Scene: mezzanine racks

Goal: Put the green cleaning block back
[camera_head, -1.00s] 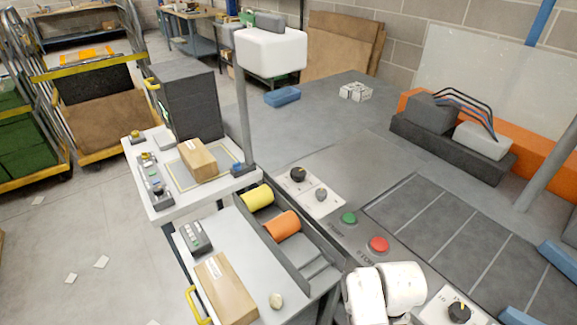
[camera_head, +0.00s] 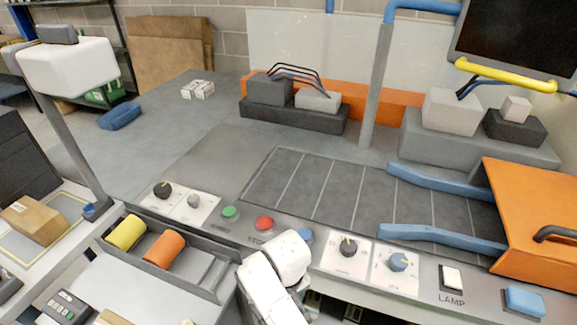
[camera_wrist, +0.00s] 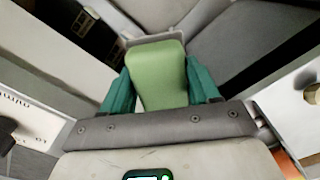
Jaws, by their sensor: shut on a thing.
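The green cleaning block (camera_wrist: 158,60) stands out from between the two teal fingers of my gripper (camera_wrist: 160,88) in the wrist view. The fingers are shut on its sides. A light grey edge shows just behind the block's far end; I cannot tell whether they touch. In the head view my white arm links are at the bottom middle, and the gripper and block are hidden. A dark grey rack (camera_head: 195,289) holds a yellow roll (camera_head: 126,232) and an orange roll (camera_head: 165,249). The rack's right part shows no roll.
The console has a green button (camera_head: 229,212), a red button (camera_head: 264,223) and several knobs. Blue guide rails (camera_head: 440,237) and an orange hood (camera_head: 535,215) stand at right. A white-headed post (camera_head: 70,65) rises at left. The slatted bed (camera_head: 325,185) is clear.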

